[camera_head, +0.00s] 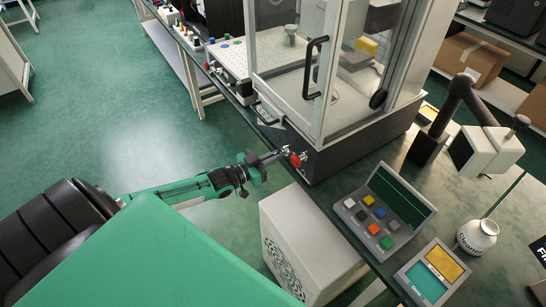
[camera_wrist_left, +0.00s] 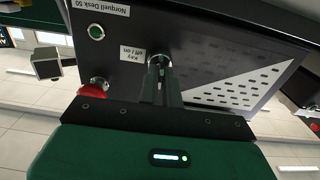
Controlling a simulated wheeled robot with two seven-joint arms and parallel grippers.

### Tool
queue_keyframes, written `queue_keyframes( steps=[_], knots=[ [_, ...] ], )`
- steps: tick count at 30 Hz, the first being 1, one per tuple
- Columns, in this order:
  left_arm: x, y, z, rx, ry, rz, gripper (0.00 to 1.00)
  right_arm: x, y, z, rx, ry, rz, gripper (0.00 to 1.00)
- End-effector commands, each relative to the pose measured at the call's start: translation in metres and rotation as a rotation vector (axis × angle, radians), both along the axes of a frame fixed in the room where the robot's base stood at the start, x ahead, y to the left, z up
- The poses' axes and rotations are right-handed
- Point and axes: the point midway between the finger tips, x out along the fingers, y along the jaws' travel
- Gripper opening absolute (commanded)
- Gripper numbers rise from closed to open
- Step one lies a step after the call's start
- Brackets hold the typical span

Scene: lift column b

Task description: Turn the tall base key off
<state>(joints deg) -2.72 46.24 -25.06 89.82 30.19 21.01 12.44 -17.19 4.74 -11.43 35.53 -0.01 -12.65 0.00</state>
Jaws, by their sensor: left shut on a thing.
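The key (camera_wrist_left: 158,61) sits in its switch on the dark base panel (camera_wrist_left: 210,50) of a tall glass-walled machine (camera_head: 330,70). A white label (camera_wrist_left: 133,55) beside it reads "Key off / on". My left gripper (camera_head: 277,154) reaches the front of the base from the left. In the left wrist view its fingers (camera_wrist_left: 167,88) are shut on the key and hide most of it. I cannot tell which way the key is turned. My right gripper is in neither view.
A red knob (camera_head: 296,160) is close beside the gripper; it also shows in the left wrist view (camera_wrist_left: 95,88), below a green button (camera_wrist_left: 96,31). A white vented box (camera_head: 305,240) stands below. A button console (camera_head: 385,212) is at the right.

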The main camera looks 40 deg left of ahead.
Motion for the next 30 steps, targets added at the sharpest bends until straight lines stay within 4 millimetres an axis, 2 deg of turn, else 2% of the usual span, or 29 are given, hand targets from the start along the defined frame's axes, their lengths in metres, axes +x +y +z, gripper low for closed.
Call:
queue_keyframes(
  steps=[1, 3, 5, 17, 30],
  knots=[
    [-0.001, 0.000, -0.002, 0.000, 0.004, 0.000, 0.00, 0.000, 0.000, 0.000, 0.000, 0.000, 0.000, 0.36],
    [-0.001, 0.000, -0.002, -0.001, 0.004, 0.000, 0.19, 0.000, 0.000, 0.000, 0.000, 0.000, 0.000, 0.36],
    [-0.001, 0.000, -0.001, -0.001, 0.004, 0.000, 0.27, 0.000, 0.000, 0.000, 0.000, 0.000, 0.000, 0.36],
    [-0.006, 0.002, -0.002, 0.001, 0.003, 0.000, 0.27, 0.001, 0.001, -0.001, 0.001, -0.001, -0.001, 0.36],
    [-0.062, 0.025, -0.003, 0.001, 0.004, 0.000, 0.27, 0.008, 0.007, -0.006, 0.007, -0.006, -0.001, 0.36]
  ],
)
